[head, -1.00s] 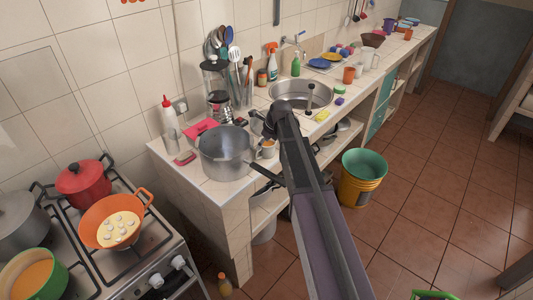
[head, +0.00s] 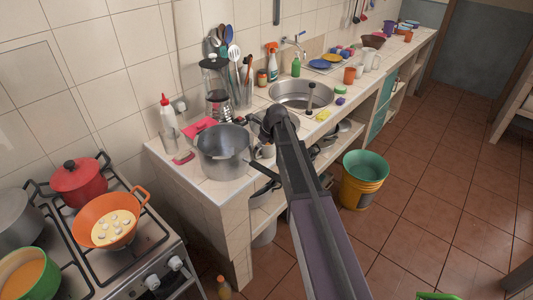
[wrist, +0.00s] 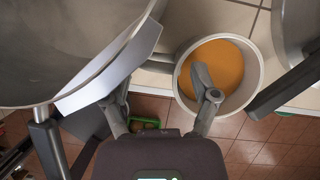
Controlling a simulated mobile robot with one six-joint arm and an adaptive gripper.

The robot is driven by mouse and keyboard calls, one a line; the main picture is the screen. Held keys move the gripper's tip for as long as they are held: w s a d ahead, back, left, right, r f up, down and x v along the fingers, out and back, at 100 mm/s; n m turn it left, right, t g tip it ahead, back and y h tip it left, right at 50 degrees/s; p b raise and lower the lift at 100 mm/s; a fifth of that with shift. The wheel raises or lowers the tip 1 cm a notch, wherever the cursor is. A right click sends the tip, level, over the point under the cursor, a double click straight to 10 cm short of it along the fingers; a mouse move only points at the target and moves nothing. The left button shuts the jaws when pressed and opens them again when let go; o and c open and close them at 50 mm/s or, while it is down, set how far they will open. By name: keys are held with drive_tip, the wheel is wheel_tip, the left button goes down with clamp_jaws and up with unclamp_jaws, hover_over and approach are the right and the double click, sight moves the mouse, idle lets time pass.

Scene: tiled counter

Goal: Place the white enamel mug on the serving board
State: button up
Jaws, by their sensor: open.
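The white mug (wrist: 257,83) has an orange inside or contents and stands upright at the counter's front edge in the wrist view. In the head view the mug (head: 268,151) shows as a small pale shape between the big pot and my arm. My gripper (wrist: 168,72) is open. Its right finger overlaps the mug's opening in the wrist view, and its left finger lies to the left, by the big pot. I cannot tell whether either finger touches the mug. My arm hides the gripper in the head view. I cannot make out a serving board.
A large grey pot (head: 225,160) stands close left of the mug, its wall (wrist: 60,45) filling the wrist view's upper left. A grey pan (wrist: 292,30) is close on the right. The sink (head: 290,93) lies behind. The stove with pans (head: 110,222) is at left.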

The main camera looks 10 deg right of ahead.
drive_tip(key=shift+b+x, duration=0.45)
drive_tip(key=shift+x, duration=0.3)
drive_tip(key=c, duration=1)
drive_tip(key=shift+o, duration=0.2)
drive_tip(key=shift+r, duration=0.15)
wheel_tip(320, 180, up, 3)
drive_tip(key=p, duration=0.3)
drive_tip(key=shift+r+p, duration=0.15)
drive_tip(key=shift+p, duration=0.15)
drive_tip(key=s+d, duration=1.2)
drive_tip(key=d, duration=0.1)
drive_tip(key=shift+s, duration=0.15)
drive_tip(key=shift+d, duration=0.1)
